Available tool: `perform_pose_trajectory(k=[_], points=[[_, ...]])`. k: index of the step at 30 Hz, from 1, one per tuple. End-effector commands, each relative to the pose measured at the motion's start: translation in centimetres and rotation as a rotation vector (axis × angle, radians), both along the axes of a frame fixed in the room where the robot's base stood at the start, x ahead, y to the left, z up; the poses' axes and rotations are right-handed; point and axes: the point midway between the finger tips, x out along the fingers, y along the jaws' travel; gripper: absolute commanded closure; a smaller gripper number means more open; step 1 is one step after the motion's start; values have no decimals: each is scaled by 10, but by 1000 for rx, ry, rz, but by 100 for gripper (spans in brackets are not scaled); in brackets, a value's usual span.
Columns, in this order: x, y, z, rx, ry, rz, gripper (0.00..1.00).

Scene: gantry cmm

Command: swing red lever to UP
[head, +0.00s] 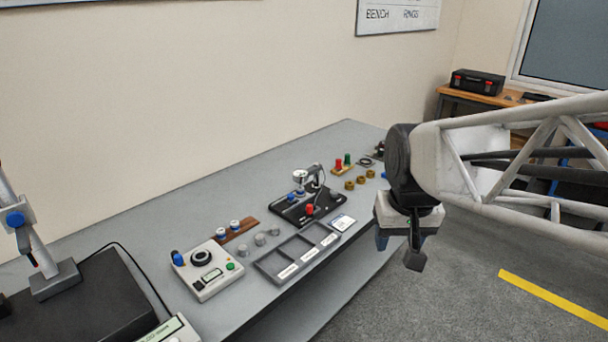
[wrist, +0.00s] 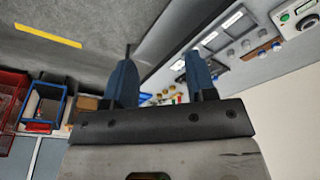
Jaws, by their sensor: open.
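A black-based fixture (head: 318,206) with a silver arm stands on the grey bench. A small red part (head: 309,210) shows at its front edge; I cannot tell whether this is the red lever or which way it points.
A white control box (head: 207,270) with a dial, a grey divided tray (head: 270,265) and brass rings (head: 361,181) sit on the bench (head: 130,225). A black granite-like block with a probe stands at left. The floor to the right is open, with a yellow stripe (head: 555,297).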

Motion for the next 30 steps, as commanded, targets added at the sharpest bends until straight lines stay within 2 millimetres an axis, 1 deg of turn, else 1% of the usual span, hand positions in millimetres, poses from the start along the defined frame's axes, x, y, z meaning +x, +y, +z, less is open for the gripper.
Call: perform_pose_trajectory(k=[1, 3, 8, 17, 26, 30], points=[[13, 2, 0, 1, 8, 1, 49], [28, 5, 2, 2, 14, 2, 49], [64, 12, 2, 3, 28, 4, 49], [132, 27, -5, 6, 57, 7, 49], [201, 44, -22, 7, 86, 8, 49], [232, 54, -33, 7, 99, 10, 49]])
